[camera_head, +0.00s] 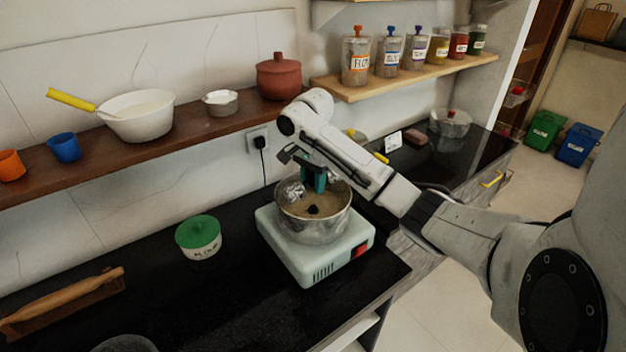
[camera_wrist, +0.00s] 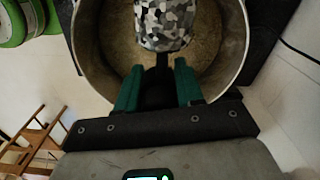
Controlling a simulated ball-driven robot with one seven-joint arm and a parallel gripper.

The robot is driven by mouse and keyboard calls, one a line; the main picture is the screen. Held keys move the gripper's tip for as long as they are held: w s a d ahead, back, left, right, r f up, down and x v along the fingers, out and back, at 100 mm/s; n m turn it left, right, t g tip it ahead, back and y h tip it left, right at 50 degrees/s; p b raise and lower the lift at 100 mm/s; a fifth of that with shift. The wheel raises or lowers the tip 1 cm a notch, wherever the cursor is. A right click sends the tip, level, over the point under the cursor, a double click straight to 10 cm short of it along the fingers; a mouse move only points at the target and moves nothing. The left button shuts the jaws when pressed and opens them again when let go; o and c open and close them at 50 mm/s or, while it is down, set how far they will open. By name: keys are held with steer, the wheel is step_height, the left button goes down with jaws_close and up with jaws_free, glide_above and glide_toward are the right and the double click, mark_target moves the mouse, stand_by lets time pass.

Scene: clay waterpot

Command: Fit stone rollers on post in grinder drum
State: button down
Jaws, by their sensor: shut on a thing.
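The metal grinder drum (camera_head: 314,230) sits on a pale grinder base (camera_head: 312,265) on the black counter. Tan material lines its floor, and a small dark piece (camera_head: 313,210), perhaps the post, shows in its middle. My gripper (camera_head: 314,188) is over the drum, pointing down, with teal fingers. In the wrist view my gripper (camera_wrist: 160,85) is shut on a dark part between the fingers, joined to the speckled grey stone rollers (camera_wrist: 165,24). The stone rollers (camera_head: 290,189) also show beside the fingers at the drum's left rear. Whether they touch the post is hidden. The drum wall (camera_wrist: 92,50) surrounds them.
A green-lidded tub (camera_head: 198,236) stands left of the grinder. A rolling pin (camera_head: 65,295) lies at the far left. A wall shelf (camera_head: 180,137) carries a white bowl, cups and a red pot. The counter between tub and grinder is clear.

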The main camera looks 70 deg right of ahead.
mark_target(313, 206)
steer(key=shift+f+b, duration=1.25)
steer(key=shift+f, duration=2.6)
stand_by(0.9)
steer(key=shift+f+p, duration=0.5)
steer(key=shift+f, duration=0.2)
stand_by(1.3)
steer(key=c, duration=0.8)
jaws_free()
steer(key=shift+c, duration=0.2)
steer(key=o, duration=0.3)
steer(key=shift+f, duration=0.15)
steer(key=o, duration=0.5)
steer(key=shift+c, duration=0.2)
